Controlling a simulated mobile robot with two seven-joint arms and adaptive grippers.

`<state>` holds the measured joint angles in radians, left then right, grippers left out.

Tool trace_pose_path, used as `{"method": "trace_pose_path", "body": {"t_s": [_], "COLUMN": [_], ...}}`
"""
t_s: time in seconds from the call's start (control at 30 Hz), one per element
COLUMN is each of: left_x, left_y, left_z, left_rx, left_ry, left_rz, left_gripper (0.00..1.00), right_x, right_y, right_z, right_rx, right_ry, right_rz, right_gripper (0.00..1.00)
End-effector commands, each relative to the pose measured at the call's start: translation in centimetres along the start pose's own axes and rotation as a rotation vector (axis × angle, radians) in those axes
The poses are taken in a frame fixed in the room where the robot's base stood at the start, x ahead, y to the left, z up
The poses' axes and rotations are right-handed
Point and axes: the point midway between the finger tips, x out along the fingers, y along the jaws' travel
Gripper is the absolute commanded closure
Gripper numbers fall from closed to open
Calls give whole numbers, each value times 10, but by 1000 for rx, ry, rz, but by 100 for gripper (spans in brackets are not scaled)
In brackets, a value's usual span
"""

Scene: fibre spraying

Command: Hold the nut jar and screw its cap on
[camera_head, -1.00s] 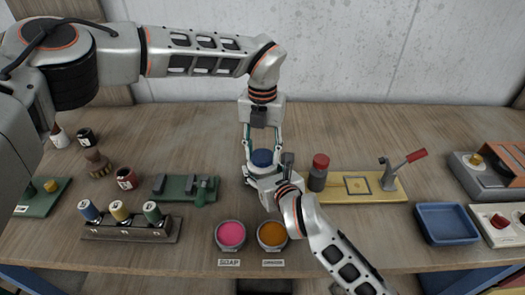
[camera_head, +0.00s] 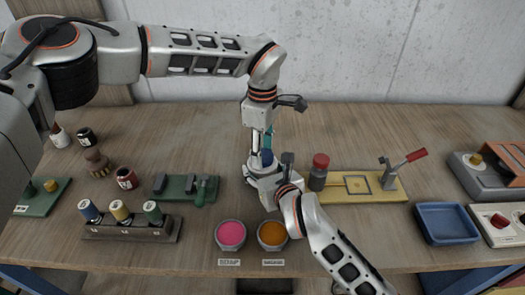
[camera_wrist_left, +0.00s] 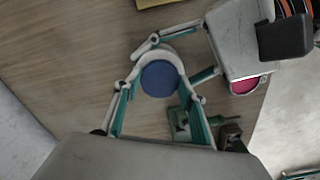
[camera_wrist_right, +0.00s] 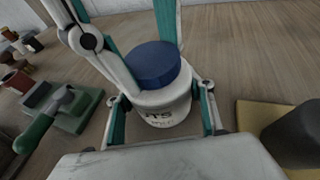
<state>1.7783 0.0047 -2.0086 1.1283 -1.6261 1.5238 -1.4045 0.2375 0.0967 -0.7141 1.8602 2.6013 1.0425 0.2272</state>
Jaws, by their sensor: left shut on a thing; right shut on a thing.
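The white nut jar (camera_wrist_right: 165,110) stands upright with its blue cap (camera_wrist_right: 153,65) on its mouth. Lettering shows on the jar's side in the right wrist view. My right gripper (camera_head: 260,172) is shut on the jar's body from the front right. My left gripper (camera_head: 263,157) points straight down from above and is shut on the blue cap, which sits between its fingers in the left wrist view (camera_wrist_left: 159,79). The cap looks level. In the head view my grippers hide most of the jar, and the thread under the cap is hidden.
A dark bottle with a red cap (camera_head: 319,172) stands close right of my right gripper, by a yellow board (camera_head: 330,195) with a red-handled lever. A green fixture (camera_head: 175,189) lies to the left. Pink (camera_head: 230,234) and orange (camera_head: 272,235) bowls are in front. The back is clear.

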Motion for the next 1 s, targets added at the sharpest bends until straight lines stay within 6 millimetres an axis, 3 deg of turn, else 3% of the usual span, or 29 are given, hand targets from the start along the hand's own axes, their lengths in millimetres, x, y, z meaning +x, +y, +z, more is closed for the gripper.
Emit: {"method": "trace_pose_path", "body": {"t_s": [0.13,0.17,0.2,0.23,0.67,1.0], "left_x": [0,0,0,0,-6,-68], "left_y": [0,0,0,0,1,1], "left_z": [0,0,0,0,0,0], "left_rx": [-7,-8,-8,-8,-10,-10], "left_ry": [1,1,1,1,0,1], "left_rz": [1,1,1,1,2,5], "left_gripper": [85,54,44,40,40,40], "right_x": [0,0,0,0,0,0], "right_y": [0,0,0,0,0,0], "right_z": [0,0,0,0,0,0], "right_rx": [-1,-1,-1,-1,-1,-1], "right_ry": [0,0,0,0,0,0], "right_rz": [-1,-1,-1,-1,-1,-1], "right_gripper": [100,100,100,100,100,100]}}
